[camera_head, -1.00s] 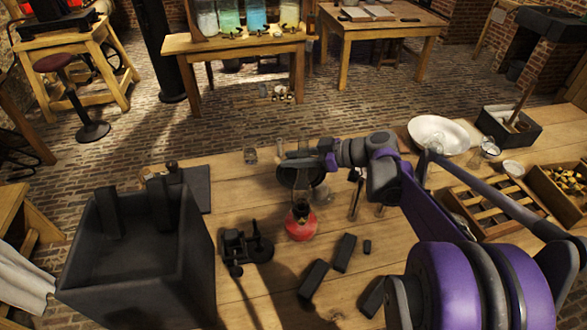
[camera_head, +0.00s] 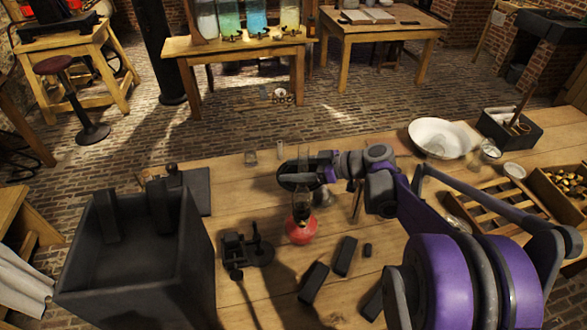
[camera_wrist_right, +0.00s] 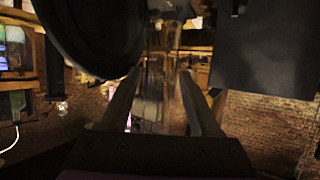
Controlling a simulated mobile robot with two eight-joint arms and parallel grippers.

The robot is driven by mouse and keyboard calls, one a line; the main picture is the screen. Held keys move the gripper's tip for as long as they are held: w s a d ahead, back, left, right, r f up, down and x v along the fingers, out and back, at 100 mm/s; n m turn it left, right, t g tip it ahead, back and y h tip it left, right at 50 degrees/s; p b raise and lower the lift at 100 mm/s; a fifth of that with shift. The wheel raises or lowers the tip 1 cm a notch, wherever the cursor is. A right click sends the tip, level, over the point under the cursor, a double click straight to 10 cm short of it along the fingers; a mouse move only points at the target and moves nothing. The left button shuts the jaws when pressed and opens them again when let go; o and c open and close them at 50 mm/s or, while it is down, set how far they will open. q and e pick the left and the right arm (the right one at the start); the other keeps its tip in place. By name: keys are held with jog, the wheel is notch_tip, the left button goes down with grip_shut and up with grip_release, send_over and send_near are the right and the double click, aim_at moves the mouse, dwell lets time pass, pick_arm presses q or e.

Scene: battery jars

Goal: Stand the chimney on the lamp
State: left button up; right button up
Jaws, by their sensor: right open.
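The lamp (camera_head: 300,230) has a round red base and stands upright on the workbench. A clear, narrow glass piece that looks like the chimney (camera_head: 302,203) rises straight above its collar; I cannot tell whether it is fully seated. My right gripper (camera_head: 301,174) is open at the top of this glass, and its arm reaches in from the right. In the right wrist view, clear glass (camera_wrist_right: 155,90) shows between the two spread fingers, with a gap beside it. My left gripper is not in view.
A dark open box (camera_head: 135,250) stands at the left. A black metal device (camera_head: 243,250) is left of the lamp, and dark blocks (camera_head: 345,256) lie to its right.

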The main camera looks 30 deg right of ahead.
jog(key=v, duration=1.2)
jog(key=s+a+f+m+g+h, duration=0.2)
jog(key=s+a+f, duration=0.1)
jog(key=a+f, duration=0.3)
jog(key=s+a+f+m+g+h, duration=0.2)
jog(key=s+a+f+m+g, duration=0.15)
jog(key=a, duration=0.45)
jog(key=s+a+f+m+t+h, duration=0.1)
jog(key=s+a+f+m+h, duration=0.1)
jog(key=s+f+h, duration=0.3)
jog(key=s+f+m, duration=0.1)
jog(key=s, duration=0.2)
jog(key=shift+s+a+h+b, duration=0.3)
jog(key=shift+a, duration=0.1)
jog(key=shift+m+t, duration=0.25)
